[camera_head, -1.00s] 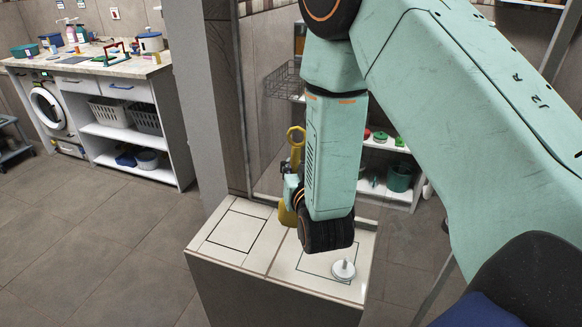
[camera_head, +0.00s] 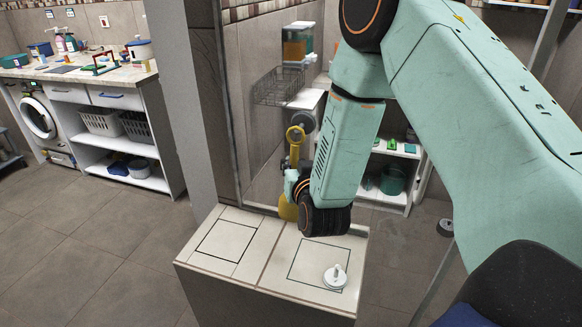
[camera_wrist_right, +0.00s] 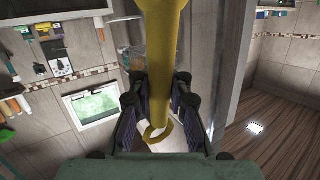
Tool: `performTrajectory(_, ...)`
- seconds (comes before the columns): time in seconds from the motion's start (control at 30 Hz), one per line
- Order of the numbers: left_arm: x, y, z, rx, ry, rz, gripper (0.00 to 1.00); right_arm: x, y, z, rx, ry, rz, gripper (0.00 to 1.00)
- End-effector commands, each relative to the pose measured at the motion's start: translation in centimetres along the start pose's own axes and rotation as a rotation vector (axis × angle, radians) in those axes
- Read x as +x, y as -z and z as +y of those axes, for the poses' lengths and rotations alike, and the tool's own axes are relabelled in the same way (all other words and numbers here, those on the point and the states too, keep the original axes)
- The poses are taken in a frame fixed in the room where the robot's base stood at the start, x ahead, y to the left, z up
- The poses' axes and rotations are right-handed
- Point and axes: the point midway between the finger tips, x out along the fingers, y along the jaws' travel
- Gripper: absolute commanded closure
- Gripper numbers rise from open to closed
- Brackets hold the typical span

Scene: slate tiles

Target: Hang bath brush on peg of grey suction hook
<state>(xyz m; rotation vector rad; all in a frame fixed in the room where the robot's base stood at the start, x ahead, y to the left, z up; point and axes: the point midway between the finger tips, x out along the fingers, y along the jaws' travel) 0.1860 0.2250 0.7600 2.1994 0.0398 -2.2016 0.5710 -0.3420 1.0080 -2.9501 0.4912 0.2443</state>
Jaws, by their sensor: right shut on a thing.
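The yellow bath brush (camera_head: 288,210) hangs upright in the head view with its ring (camera_head: 295,134) at the top. My right gripper (camera_head: 291,184) is shut on it below the ring and holds it above the far side of the tiled block. In the right wrist view the yellow handle (camera_wrist_right: 161,60) runs between the fingers (camera_wrist_right: 157,108), with the ring at the lower middle. A small grey round piece (camera_head: 304,121), which looks like the grey suction hook, shows beside the ring's top. I cannot tell its peg or its gap to the ring. My left gripper is out of view.
A white round piece with a knob (camera_head: 335,278) sits on the tiled block (camera_head: 222,262). A wire basket (camera_head: 277,88) and a dispenser (camera_head: 298,42) are behind the brush. A grey pillar (camera_head: 180,100) stands at left. Shelves (camera_head: 398,190) stand behind my right arm.

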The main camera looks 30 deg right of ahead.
Motion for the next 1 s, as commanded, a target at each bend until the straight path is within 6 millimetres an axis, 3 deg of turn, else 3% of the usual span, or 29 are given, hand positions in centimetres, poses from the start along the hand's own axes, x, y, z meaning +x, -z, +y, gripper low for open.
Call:
performTrajectory(0.7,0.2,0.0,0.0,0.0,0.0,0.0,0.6,3.0,0.1,1.8,0.0,0.0,0.003,1.0)
performTrajectory(1.0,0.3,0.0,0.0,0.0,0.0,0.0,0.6,3.5,-0.2,2.1,-0.001,0.001,0.001,1.0)
